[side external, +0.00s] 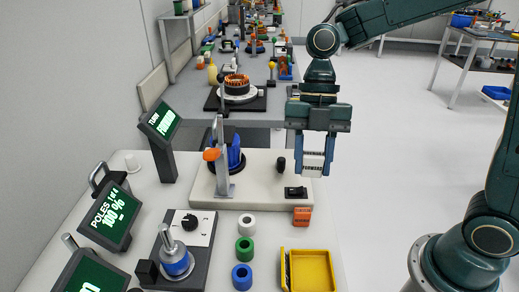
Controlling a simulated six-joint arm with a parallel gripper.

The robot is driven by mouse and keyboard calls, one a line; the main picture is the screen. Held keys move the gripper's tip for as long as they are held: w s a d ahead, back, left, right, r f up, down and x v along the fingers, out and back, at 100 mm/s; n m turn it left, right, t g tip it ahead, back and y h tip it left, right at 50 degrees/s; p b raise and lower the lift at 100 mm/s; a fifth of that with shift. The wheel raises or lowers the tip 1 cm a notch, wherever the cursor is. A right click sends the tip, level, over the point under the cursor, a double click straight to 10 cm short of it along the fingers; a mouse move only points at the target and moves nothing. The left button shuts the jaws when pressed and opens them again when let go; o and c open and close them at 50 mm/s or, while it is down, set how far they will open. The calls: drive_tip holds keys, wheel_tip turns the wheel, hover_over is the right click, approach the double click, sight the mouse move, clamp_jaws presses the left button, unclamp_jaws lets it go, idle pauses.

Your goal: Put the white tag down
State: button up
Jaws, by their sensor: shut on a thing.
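My gripper (314,168) is shut on the white tag (313,158), which has small dark lettering on its face. The tag is upright between the fingers. In the picture it overlaps the right end of the pale base plate (262,168). It appears to be held above the plate or the bench edge, but its exact height is hard to tell. An orange tag-like block (302,216) with dark lettering lies on the bench in front of the plate's right end.
A blue part with a grey upright post (222,170) and a black switch (295,192) stand on the plate. White, green and blue rings (245,247), a yellow tray (313,270) and a dial box (188,228) sit nearer. Display screens (110,214) line the left.

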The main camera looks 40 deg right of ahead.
drive_tip(key=w+d+f+m+t+h, duration=0.1)
drive_tip(key=w+d+f+m+t, duration=0.1)
drive_tip(key=w+d+m, duration=0.3)
drive_tip(key=w+d+f+m+t+h, duration=0.1)
drive_tip(key=w+d+m+t, duration=0.4)
drive_tip(key=w+m, duration=0.7)
drive_tip(key=d+f+m, duration=0.1)
drive_tip(key=m, duration=0.4)
drive_tip(key=shift+w+d+f+m, duration=0.25)
drive_tip(key=shift+d+f+m, duration=0.05)
drive_tip(key=shift+m, duration=0.1)
drive_tip(key=shift+s, duration=0.1)
